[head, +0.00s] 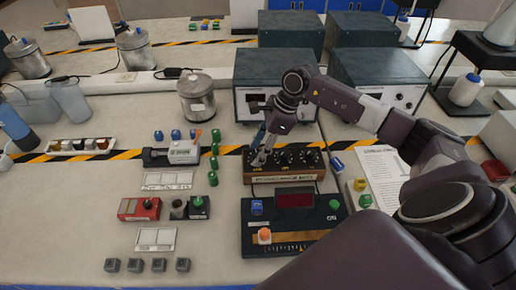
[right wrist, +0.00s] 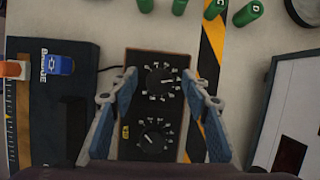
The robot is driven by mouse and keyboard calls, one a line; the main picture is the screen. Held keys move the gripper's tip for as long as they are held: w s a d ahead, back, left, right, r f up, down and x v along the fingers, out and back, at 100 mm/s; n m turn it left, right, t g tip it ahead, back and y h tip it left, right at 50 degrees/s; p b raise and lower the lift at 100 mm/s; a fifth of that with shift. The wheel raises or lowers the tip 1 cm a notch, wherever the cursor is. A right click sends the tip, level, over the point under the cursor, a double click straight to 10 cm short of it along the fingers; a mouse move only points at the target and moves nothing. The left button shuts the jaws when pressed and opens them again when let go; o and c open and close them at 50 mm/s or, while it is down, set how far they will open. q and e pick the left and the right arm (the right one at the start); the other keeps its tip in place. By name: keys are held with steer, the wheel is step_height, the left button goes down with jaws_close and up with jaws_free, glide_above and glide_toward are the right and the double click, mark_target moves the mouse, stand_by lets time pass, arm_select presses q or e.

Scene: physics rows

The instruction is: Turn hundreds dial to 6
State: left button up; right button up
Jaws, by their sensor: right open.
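The dial box (head: 285,180) is a wooden-sided box with a black top and a row of dials, in the middle of the bench. My right gripper (head: 260,158) is over its left end and hides part of the dials there. In the right wrist view, my right gripper (right wrist: 160,78) is open, its fingers on both sides of a black dial (right wrist: 160,82) with white markings. I cannot tell whether they touch it. A second dial (right wrist: 152,140) sits below, near a small yellow label. I cannot read which dial is the hundreds or its setting. My left gripper is not in view.
A dark console (head: 290,246) with a red display and an orange knob lies in front of the box. Grey power units (head: 276,84) stand behind. A printed sheet (head: 385,175) lies to the right.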

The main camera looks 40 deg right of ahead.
steer(key=shift+c, duration=0.2)
steer(key=c, duration=1.1)
steer(key=shift+f, duration=0.1)
steer(key=m+t+b, duration=0.1)
steer(key=m+b, duration=0.1)
steer(key=shift+f+m+h, duration=0.1)
steer(key=shift+m+h, duration=0.2)
steer(key=shift+m, duration=0.1)
steer(key=m+t+h+b, duration=0.1)
steer(key=m+b, duration=0.1)
steer(key=m, duration=0.1)
steer(key=shift+a+m, duration=0.1)
steer(key=shift+m, duration=0.2)
steer(key=m+h+b, duration=0.1)
steer(key=m+b, duration=0.1)
steer(key=m, duration=0.1)
steer(key=shift+b, duration=0.35)
steer(key=shift+m+t+h+b, duration=0.3)
steer(key=shift+m+h+b, duration=0.3)
steer(key=shift+m, duration=0.6)
steer(key=shift+r, duration=0.2)
